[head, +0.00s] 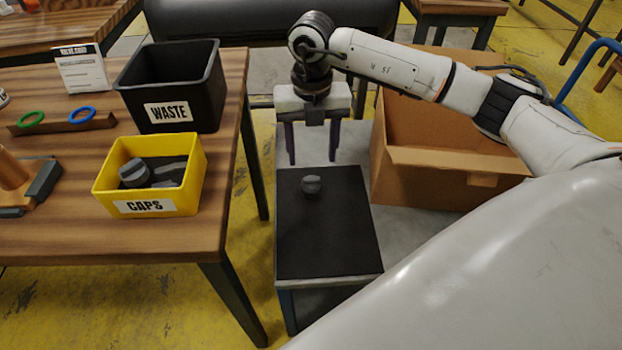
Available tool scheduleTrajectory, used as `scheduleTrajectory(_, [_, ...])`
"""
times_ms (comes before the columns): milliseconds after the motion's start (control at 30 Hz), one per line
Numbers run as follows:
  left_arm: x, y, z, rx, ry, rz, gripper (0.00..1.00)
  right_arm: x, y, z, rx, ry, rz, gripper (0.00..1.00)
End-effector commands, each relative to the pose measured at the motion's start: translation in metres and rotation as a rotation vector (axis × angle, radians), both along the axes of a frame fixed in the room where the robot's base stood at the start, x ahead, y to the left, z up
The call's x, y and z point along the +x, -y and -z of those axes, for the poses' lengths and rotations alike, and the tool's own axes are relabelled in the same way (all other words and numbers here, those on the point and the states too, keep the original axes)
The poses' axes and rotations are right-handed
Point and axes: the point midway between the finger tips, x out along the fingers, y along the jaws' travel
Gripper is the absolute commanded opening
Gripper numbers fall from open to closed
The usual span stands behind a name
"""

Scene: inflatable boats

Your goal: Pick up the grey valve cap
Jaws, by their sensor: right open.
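A grey valve cap (312,185) lies alone on the black top of a small stand (330,240) in the middle of the head view. My right gripper (314,158) points down above the far end of the stand, its two dark fingers spread apart with nothing between them. It is apart from the cap, which shows just below it in the picture. More grey caps (134,174) lie in a yellow box marked CAPS (147,207) on the wooden table at left. My left gripper is not in view.
A black WASTE bin (133,99) stands behind the yellow box on the wooden table (60,235). A green ring (31,118) and a blue ring (82,113) rest on a wooden strip. An open cardboard box (418,182) stands right of the stand.

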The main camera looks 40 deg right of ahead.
Motion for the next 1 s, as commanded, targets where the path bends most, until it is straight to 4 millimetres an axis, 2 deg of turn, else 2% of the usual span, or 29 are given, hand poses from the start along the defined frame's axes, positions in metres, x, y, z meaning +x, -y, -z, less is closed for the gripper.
scheduleTrajectory(33, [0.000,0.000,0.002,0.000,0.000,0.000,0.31,-0.001,-0.001,0.011,0.001,-0.004,-0.001,0.56])
scheduleTrajectory(267, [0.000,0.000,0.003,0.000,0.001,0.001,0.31,0.001,-0.001,0.030,0.003,-0.002,-0.003,0.56])
scheduleTrajectory(533, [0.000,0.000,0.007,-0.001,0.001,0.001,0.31,0.003,0.001,0.068,0.003,-0.003,-0.004,0.56])
scheduleTrajectory(633, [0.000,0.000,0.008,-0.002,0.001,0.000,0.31,0.004,0.001,0.075,0.004,-0.001,-0.004,0.56])
scheduleTrajectory(800, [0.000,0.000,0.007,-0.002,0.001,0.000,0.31,0.004,0.001,0.075,0.004,0.000,-0.004,0.56])
scheduleTrajectory(867, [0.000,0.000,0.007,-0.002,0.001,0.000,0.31,0.004,0.001,0.075,0.004,0.000,-0.004,0.49])
scheduleTrajectory(1000, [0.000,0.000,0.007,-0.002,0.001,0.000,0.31,0.004,0.001,0.074,0.004,0.000,-0.004,0.25])
